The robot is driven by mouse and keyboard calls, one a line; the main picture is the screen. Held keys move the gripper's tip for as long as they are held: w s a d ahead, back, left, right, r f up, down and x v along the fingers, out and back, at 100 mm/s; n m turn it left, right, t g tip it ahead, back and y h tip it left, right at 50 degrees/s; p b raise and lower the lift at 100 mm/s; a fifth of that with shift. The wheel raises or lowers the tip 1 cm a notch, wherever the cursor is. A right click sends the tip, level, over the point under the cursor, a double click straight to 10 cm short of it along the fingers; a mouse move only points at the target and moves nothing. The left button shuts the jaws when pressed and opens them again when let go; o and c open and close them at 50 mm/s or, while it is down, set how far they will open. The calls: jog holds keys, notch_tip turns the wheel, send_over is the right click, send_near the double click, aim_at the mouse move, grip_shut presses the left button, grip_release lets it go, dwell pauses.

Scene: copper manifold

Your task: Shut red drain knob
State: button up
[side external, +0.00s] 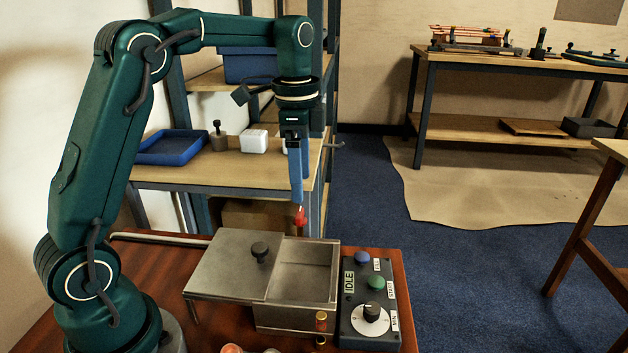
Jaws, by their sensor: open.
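My gripper (298,205) points straight down, its blue fingers above the back right of a grey metal tank (295,316). The fingers overlap from this side, but they look open. A red piece shows at the fingertips; I cannot tell whether it belongs to the gripper.
A lid (228,266) with a black knob covers the tank's left part; its right part is open. A control box (369,308) with blue and green buttons and a dial stands to the right. Copper parts (232,349) are cut off below. Shelves stand behind.

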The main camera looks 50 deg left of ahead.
aim_at(300, 212)
jog(key=shift+a+f, duration=0.25)
jog(key=shift+f, duration=2.95)
jog(key=shift+c, duration=0.3)
grip_shut()
